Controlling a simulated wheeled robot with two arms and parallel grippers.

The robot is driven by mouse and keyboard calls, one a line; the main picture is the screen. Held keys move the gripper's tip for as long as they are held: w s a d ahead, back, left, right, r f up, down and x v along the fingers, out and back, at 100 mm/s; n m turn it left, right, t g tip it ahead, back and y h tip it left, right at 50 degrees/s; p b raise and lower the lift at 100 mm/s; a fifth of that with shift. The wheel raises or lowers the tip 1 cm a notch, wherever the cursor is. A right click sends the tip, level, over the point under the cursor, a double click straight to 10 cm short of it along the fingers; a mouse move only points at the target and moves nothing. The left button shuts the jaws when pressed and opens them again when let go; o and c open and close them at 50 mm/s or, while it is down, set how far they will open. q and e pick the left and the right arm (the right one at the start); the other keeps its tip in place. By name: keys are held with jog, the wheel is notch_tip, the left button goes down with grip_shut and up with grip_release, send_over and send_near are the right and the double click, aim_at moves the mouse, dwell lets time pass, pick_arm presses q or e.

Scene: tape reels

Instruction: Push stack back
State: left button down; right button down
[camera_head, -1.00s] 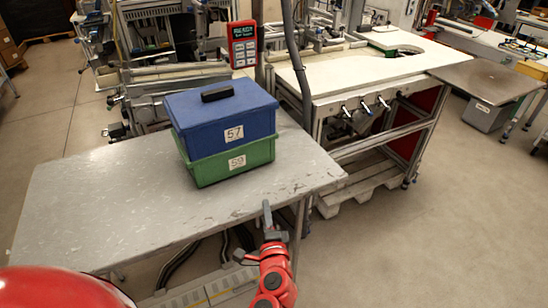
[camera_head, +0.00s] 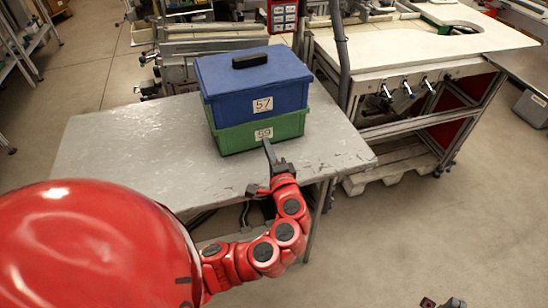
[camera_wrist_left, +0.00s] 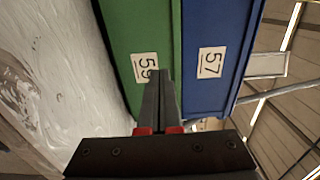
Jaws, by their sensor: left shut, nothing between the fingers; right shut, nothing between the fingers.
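A blue box labelled 57 (camera_head: 253,84) with a black handle sits on top of a green box labelled 59 (camera_head: 236,139). The two form an upright stack on the grey table (camera_head: 120,140). My left gripper (camera_head: 267,147) is shut and empty at the front face of the green box, by its label. In the left wrist view its closed fingers (camera_wrist_left: 160,75) point at the green box (camera_wrist_left: 135,40), with the blue box (camera_wrist_left: 215,60) beside it; whether the tips touch cannot be told. My right gripper (camera_head: 443,302) shows only partly at the bottom edge, away from the table.
A white-topped workbench (camera_head: 420,45) on a metal frame stands to the right, with a pallet (camera_head: 390,165) under it. A grey post (camera_head: 342,60) rises behind the stack's right side. The table's left part is clear.

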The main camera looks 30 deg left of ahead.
aim_at(260, 129)
pick_arm(q)
jog(key=shift+p+x, duration=0.45)
jog(key=shift+x, duration=1.9)
jog(key=shift+w, duration=0.1)
jog(key=b+x, duration=0.2)
jog(key=x, duration=0.6)
jog(key=shift+w+a, duration=0.3)
